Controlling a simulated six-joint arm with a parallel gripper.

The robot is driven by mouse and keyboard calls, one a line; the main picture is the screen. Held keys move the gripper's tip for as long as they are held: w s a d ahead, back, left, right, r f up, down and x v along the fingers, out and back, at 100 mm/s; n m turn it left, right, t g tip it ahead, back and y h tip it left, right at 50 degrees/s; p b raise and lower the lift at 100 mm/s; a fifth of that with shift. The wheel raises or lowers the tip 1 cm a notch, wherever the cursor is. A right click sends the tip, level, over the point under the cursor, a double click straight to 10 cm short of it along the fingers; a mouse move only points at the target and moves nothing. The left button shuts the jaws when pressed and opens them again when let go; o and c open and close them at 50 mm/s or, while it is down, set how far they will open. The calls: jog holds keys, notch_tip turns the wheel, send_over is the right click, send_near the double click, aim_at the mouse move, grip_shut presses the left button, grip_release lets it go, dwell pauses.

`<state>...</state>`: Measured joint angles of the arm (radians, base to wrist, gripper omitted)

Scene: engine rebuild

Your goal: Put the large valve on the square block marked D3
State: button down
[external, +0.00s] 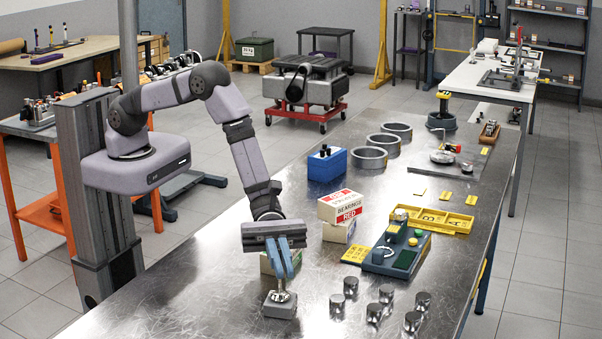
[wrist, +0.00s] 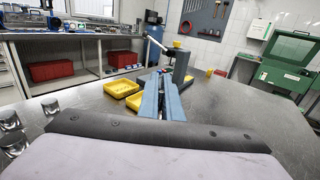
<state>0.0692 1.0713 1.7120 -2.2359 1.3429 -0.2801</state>
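My gripper (external: 287,276) points down, with its two blue fingers close together, just above a small grey square block (external: 281,309) near the table's front. A shiny round metal piece, which looks like the head of a valve (external: 279,296), is on top of this block, right below the fingertips. I cannot tell whether the fingers grip its stem. No D3 marking is readable on the block. In the wrist view, the fingers (wrist: 163,82) extend forward with only a narrow gap between them, and their tips hide the block and the valve.
Several metal cylinders (external: 386,293) stand right of the block. Metal rings (external: 370,157) and a blue box (external: 327,163) are farther back. Bare table lies left of the block.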

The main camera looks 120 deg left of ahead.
jog(key=shift+f, duration=0.25)
jog(key=shift+f+b, duration=0.1)
jog(key=shift+b, duration=0.2)
jog(key=c, duration=1.9)
grip_release()
jog(key=shift+c, duration=0.2)
jog(key=b+v, duration=0.3)
jog(key=v, duration=0.9)
jog(key=shift+r+b, duration=0.2)
jog(key=shift+b, duration=0.15)
